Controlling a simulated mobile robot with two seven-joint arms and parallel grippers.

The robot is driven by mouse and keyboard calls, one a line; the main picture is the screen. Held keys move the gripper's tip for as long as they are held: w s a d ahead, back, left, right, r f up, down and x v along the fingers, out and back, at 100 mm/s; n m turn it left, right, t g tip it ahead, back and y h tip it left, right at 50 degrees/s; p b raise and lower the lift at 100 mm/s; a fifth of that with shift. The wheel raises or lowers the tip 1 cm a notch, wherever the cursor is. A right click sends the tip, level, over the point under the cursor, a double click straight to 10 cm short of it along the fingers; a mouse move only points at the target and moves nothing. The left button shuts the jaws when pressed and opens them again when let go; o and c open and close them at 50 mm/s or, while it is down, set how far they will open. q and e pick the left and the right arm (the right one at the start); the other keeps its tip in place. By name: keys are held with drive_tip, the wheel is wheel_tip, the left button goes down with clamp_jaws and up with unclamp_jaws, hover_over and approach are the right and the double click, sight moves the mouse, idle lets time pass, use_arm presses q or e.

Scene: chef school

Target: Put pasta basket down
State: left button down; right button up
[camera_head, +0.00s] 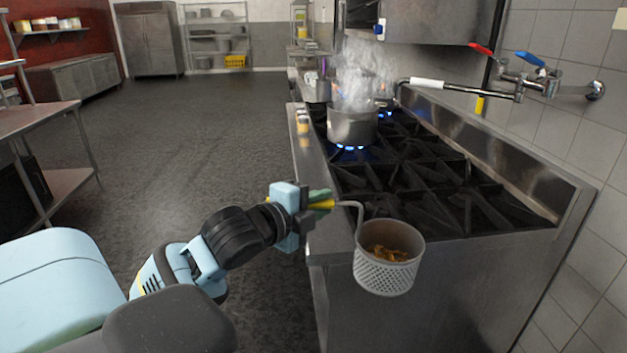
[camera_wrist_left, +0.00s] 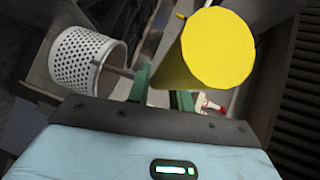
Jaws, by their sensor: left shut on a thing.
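The pasta basket (camera_head: 385,276) is a grey perforated metal cup with brown-orange pasta inside. It hangs upright from a bent metal rod with a yellow handle (camera_head: 322,204), in front of the stove's near side. My left gripper (camera_head: 315,206) is shut on the yellow handle. In the left wrist view the basket (camera_wrist_left: 80,62) shows at the left and the yellow handle (camera_wrist_left: 215,48) stands large between the green fingers. The basket's underside is hidden. My right gripper is not in view.
A steaming pot (camera_head: 352,127) stands over a blue flame on the stove (camera_head: 415,185). The nearer black grates are bare. A jointed tap (camera_head: 500,93) reaches over the stove from the tiled right wall. A steel table (camera_head: 38,118) is at the left, with open floor between.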

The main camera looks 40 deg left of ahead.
use_arm(q)
drive_tip(key=d+f, duration=1.1)
drive_tip(key=d, duration=0.5)
drive_tip(key=shift+w+f, duration=0.25)
drive_tip(key=shift+a, duration=0.15)
